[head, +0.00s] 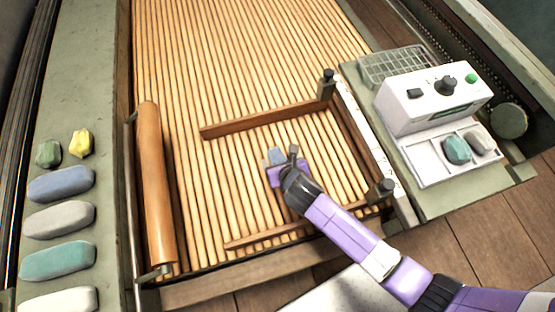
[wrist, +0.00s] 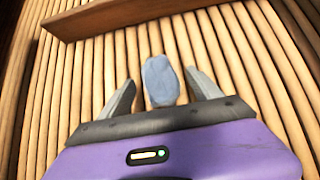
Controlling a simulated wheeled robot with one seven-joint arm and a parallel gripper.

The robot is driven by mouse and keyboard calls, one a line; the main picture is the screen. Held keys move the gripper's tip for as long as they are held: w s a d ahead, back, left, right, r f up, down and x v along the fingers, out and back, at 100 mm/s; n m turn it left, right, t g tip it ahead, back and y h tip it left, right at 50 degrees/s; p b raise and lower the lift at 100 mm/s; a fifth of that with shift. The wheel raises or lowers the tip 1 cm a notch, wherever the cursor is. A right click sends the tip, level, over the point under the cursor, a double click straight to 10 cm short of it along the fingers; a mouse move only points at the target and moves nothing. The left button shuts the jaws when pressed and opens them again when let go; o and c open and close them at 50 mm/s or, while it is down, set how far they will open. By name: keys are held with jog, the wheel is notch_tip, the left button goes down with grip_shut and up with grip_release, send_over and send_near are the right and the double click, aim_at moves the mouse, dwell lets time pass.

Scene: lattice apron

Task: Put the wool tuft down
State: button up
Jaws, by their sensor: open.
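The wool tuft (wrist: 160,80) is a small blue-grey oval lying on the wooden slats (wrist: 75,75), inside the wooden frame. In the head view the tuft (head: 275,156) shows just beyond my gripper (head: 283,162), partly hidden by it. My purple gripper is open in the wrist view, with one grey finger on each side of the tuft. A gap shows between the tuft and each finger.
A wooden bar (head: 262,120) of the frame lies beyond the tuft. A wooden roller (head: 157,185) stands left. Several wool pieces, including a blue one (head: 61,184), lie on the left ledge. A white control box (head: 435,97) and a tray (head: 433,172) holding two pieces are right.

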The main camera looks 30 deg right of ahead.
jog(key=shift+x, duration=1.25)
jog(key=c, duration=1.5)
jog(key=shift+r, duration=0.2)
